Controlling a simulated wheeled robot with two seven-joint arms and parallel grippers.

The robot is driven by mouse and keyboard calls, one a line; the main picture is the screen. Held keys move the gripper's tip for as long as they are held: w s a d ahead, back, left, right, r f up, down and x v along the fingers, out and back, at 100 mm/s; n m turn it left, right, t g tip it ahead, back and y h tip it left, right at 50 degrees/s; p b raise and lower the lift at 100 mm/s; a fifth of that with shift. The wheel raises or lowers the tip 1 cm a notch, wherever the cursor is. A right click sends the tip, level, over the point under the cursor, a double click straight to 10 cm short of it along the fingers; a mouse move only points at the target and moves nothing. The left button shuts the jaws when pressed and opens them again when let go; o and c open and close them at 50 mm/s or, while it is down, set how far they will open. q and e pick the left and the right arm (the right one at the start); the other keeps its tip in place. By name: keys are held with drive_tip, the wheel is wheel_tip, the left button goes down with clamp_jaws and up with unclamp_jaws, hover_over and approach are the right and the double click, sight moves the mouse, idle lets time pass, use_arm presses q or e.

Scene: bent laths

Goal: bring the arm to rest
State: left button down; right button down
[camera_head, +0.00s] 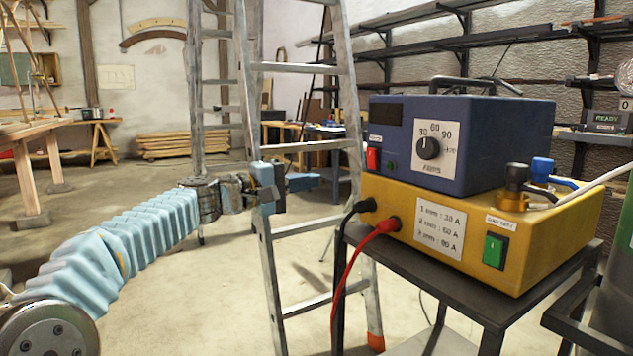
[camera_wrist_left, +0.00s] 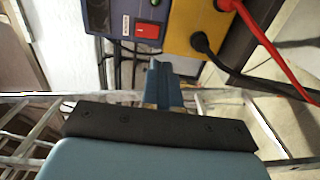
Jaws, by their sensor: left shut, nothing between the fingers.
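My left arm, in a pale blue ribbed sleeve, reaches in from the left in the head view. Its gripper (camera_head: 303,182) is held level in the air in front of the ladder, left of the power units. The blue fingers are together with nothing between them. In the left wrist view the shut fingers (camera_wrist_left: 164,84) point toward the blue and yellow boxes and are apart from them. My right gripper is in neither view.
An aluminium ladder (camera_head: 264,190) stands close to the gripper. A blue unit (camera_head: 480,145) with a dial sits on a yellow box (camera_head: 455,235) on a dark metal stand (camera_head: 490,318). Black and red cables (camera_head: 345,280) hang at its left. Open floor (camera_head: 190,310) lies around my left arm.

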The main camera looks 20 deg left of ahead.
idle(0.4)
use_arm(q)
drive_tip(key=w+d+f+g+y+p, duration=0.1)
drive_tip(key=d+f+g+y+p, duration=0.2)
drive_tip(key=f, duration=1.5)
drive_tip(key=d+f+g+y+p, duration=0.2)
drive_tip(key=f+g+y, duration=0.15)
drive_tip(key=f, duration=1.45)
drive_tip(key=s+d+f+m+g+p, duration=0.25)
drive_tip(key=s+f, duration=0.45)
drive_tip(key=f, duration=0.5)
drive_tip(key=s+d+f+m+g+p, duration=0.1)
drive_tip(key=s+d+f+m, duration=0.1)
drive_tip(key=s, duration=0.6)
drive_tip(key=s+d+f+m+g+p, duration=0.1)
drive_tip(key=s+d+f+m+g, duration=0.1)
drive_tip(key=s+f, duration=0.3)
drive_tip(key=s+d+f+m+g+p, duration=0.1)
drive_tip(key=s+d+f+m, duration=0.1)
drive_tip(key=s, duration=0.9)
drive_tip(key=shift+d+f+g, duration=0.3)
drive_tip(key=shift+d+f, duration=0.2)
drive_tip(key=shift+f, duration=0.25)
drive_tip(key=shift+y, duration=0.25)
